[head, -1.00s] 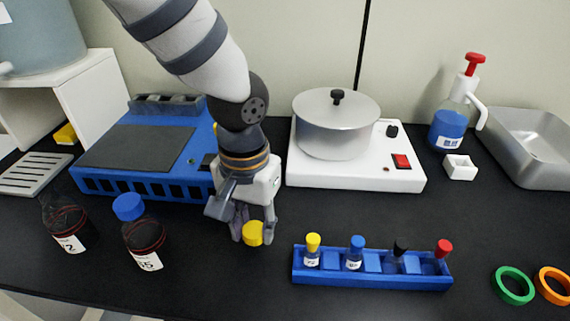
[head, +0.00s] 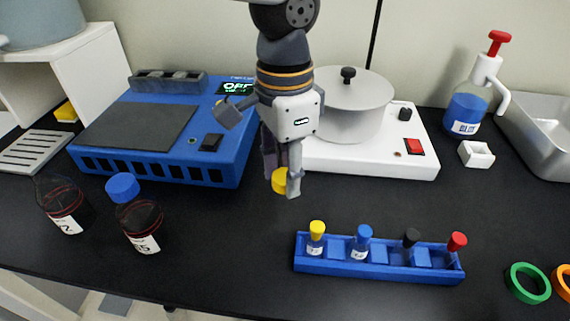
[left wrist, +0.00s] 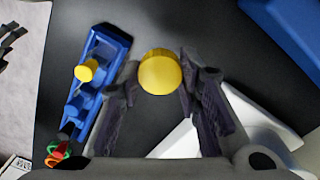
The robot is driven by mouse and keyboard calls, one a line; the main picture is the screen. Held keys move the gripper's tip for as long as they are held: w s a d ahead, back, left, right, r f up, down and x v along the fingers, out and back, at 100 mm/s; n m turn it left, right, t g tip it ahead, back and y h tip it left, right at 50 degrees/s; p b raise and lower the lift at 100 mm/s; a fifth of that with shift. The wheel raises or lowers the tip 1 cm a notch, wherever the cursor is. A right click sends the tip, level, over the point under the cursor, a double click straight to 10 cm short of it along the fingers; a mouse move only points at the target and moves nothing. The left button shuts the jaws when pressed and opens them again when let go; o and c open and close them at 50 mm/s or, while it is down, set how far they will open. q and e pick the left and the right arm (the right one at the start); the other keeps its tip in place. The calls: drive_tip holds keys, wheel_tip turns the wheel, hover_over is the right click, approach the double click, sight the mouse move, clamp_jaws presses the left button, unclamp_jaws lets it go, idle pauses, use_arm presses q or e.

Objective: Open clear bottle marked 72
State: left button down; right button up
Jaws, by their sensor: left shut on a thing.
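The bottle at the far left (head: 64,205) holds dark contents and shows no cap; only a "2" is readable on its label. The bottle beside it (head: 141,224) has a blue cap (head: 122,187) and a label that seems to end in 5. My left gripper (head: 281,186) points down in front of the white hot plate, shut on a yellow cap (head: 278,181). The cap also shows between the fingertips in the left wrist view (left wrist: 160,73). It seems to be held above the table. My right gripper is not in view.
A blue rack (head: 380,268) with several small color-capped vials stands at the front. A blue device (head: 165,128) is behind the bottles. A white hot plate (head: 375,160) carries a lidded pot (head: 350,105). Green (head: 527,283) and orange rings lie front right. The table's middle is clear.

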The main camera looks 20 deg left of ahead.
use_arm(q)
drive_tip(key=r+m, duration=0.1)
drive_tip(key=s+r+m, duration=0.1)
drive_tip(key=r, duration=0.1)
drive_tip(key=d+r+m+p, duration=0.1)
drive_tip(key=shift+s+r+t, duration=0.2)
drive_tip(key=shift+s+t, duration=0.1)
drive_tip(key=shift+s, duration=0.05)
drive_tip(key=m+b, duration=0.1)
drive_tip(key=b, duration=0.2)
hover_over(347, 193)
drive_tip(key=f, duration=0.9)
drive_tip(key=shift+s+a+f, duration=0.25)
drive_tip(key=shift+s, duration=0.15)
drive_tip(key=shift+w+d+f, duration=0.1)
drive_tip(key=shift+w+f, duration=0.1)
drive_tip(key=shift+f, duration=0.7)
drive_tip(key=shift+w+d+f, duration=0.1)
drive_tip(key=shift+w+f, duration=0.05)
drive_tip(key=shift+f, duration=0.75)
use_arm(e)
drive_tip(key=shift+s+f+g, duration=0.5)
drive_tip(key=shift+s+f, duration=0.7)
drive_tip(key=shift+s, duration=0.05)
use_arm(q)
drive_tip(key=shift+f, duration=0.15)
drive_tip(key=c, duration=1.4)
unclamp_jaws()
drive_tip(key=shift+c, duration=0.2)
